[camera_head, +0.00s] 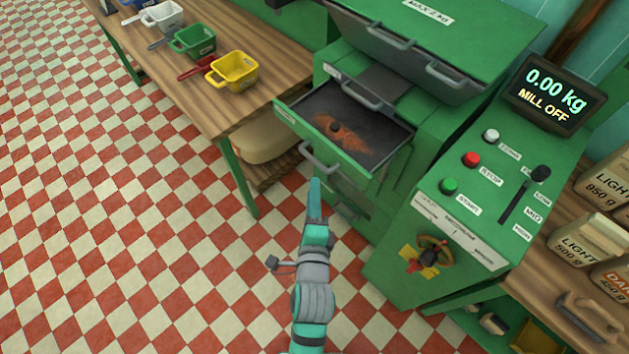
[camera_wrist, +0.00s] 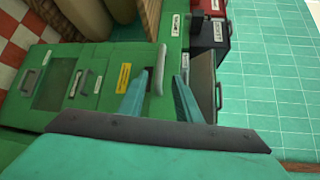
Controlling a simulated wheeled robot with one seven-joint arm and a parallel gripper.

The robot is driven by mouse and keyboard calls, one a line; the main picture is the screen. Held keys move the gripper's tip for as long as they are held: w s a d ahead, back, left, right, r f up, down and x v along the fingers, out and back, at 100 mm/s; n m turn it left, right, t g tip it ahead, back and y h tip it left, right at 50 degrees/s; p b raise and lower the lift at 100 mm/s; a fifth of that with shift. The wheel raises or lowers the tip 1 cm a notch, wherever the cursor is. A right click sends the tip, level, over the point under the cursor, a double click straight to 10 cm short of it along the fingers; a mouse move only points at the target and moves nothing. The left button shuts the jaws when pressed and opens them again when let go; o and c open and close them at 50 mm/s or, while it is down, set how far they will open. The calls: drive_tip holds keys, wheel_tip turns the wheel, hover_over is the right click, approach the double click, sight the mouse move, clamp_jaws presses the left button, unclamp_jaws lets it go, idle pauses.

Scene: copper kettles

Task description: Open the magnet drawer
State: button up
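A green drawer (camera_head: 300,137) stands pulled out of the green mill, its label too small to read. Its dark inside holds rust-coloured powder (camera_head: 350,138) and a dark round knob. A pale grey bar handle (camera_head: 320,160) is on its front. My gripper (camera_head: 315,183) is just below and in front of that handle in the head view; its fingers overlap there. In the wrist view my gripper (camera_wrist: 162,76) has its two fingers apart, with a pale bar handle (camera_wrist: 160,68) seen between the tips. I cannot tell whether they touch it.
A wooden bench (camera_head: 180,88) with several coloured scoops, including a yellow one (camera_head: 233,70), is at the left. The control panel (camera_head: 475,205) stands at the right, below a display (camera_head: 553,97). Checkered floor (camera_head: 110,200) is open at the left.

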drive_tip(key=shift+s+d+r, duration=0.15)
drive_tip(key=shift+s, duration=0.55)
drive_tip(key=shift+w, duration=0.15)
drive_tip(key=s+f+n, duration=0.2)
drive_tip(key=s+n, duration=0.7)
drive_tip(key=s, duration=0.3)
drive_tip(key=s+d+f+n, duration=0.1)
drive_tip(key=s+f+n, duration=0.2)
drive_tip(key=s+n, duration=0.7)
drive_tip(key=s, duration=0.2)
drive_tip(key=shift+s+d+g+h, duration=0.2)
drive_tip(key=shift+s+g+h, duration=0.1)
drive_tip(key=shift+s+g, duration=0.1)
drive_tip(key=shift+w, duration=0.15)
